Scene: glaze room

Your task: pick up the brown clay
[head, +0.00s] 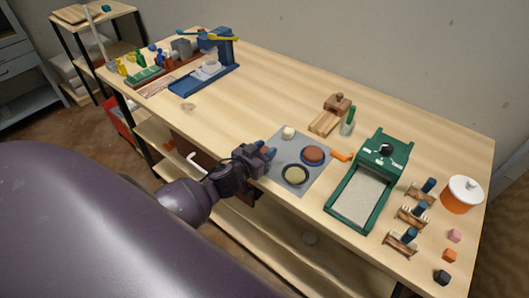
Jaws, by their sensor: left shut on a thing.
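My left gripper (268,149) is at the left edge of a grey mat (277,163) on the table. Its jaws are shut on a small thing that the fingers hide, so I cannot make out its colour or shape. On the mat, a round reddish-brown piece (313,154) lies on a blue rim, a little right of the gripper and apart from it. I cannot tell which piece is the brown clay. My right gripper is not in view.
A green framed tray (340,222) stands right of the mat, with an orange-handled tool (342,156) between. A wooden block (329,119) and green bottle (348,124) stand behind. The table's middle (255,100) is clear.

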